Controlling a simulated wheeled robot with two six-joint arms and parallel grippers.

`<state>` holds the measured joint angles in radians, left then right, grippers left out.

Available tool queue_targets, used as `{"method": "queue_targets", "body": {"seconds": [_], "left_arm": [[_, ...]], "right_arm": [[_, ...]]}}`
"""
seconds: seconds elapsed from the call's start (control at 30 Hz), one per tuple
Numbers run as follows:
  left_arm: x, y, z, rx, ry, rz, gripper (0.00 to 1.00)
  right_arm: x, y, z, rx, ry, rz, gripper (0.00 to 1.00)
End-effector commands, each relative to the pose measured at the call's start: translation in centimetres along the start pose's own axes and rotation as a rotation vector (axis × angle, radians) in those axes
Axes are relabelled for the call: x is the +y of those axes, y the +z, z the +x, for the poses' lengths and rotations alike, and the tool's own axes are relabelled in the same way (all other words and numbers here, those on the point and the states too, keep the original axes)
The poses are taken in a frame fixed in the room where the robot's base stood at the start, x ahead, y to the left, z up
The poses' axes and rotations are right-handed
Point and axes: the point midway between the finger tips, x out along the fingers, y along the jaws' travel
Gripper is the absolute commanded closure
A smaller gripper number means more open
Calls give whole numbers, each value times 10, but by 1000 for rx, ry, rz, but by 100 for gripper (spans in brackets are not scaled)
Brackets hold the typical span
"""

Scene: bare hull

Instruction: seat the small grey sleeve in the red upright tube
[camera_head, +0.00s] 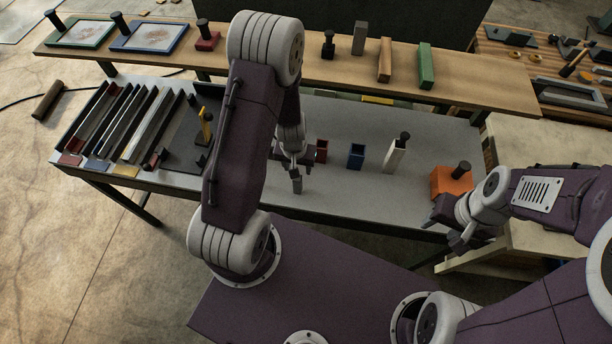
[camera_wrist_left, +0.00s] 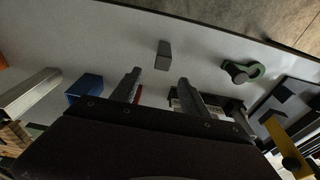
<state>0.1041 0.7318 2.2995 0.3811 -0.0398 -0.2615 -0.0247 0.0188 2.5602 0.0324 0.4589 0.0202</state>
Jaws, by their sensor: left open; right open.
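The red upright tube (camera_head: 321,151) stands on the grey bench, right of my left gripper in the head view. In the left wrist view it is mostly hidden behind one finger, with a red strip showing (camera_wrist_left: 137,97). A small grey piece, seemingly the sleeve (camera_wrist_left: 163,52), stands on the bench beyond the fingertips in the left wrist view; it also shows just below the gripper in the head view (camera_head: 297,187). My left gripper (camera_wrist_left: 160,82) is open and empty, its fingers apart. My right gripper (camera_head: 456,238) is open beside the bench's front right.
A blue tube (camera_head: 356,156) and a pale tube (camera_head: 394,156) stand right of the red one. An orange block (camera_head: 451,182) with a black knob is near my right gripper. A green piece (camera_wrist_left: 243,72) lies on the bench. Channel racks fill the bench's left.

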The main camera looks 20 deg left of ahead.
Motion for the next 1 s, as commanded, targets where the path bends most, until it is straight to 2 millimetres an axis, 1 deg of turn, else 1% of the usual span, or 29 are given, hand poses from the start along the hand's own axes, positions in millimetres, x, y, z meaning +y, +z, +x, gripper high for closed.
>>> {"method": "queue_targets", "body": {"seconds": [0.03,0.1,0.23,0.3,0.37,0.53,0.67,0.83,1.0], "left_arm": [[-2,4,-4,-17,-3,-5,47],[-4,8,-4,-28,-4,-9,47],[-5,8,-4,-28,-5,-12,47],[-5,8,0,-28,-5,-11,47],[-5,9,7,-28,-5,-11,47],[-5,10,36,-29,-5,-12,47],[-4,9,38,-27,-4,-11,47],[-4,13,71,-29,-5,-9,47],[-4,12,87,-29,-4,-11,47]], "right_arm": [[0,-1,-8,0,0,0,52],[0,-1,-11,0,0,0,52],[0,-1,-12,0,0,0,52],[0,-1,-8,0,0,0,52],[0,0,-1,0,0,0,52],[0,2,23,0,0,0,52],[0,2,23,0,0,0,52],[1,5,46,0,0,0,52],[1,5,48,0,0,0,52]]}}
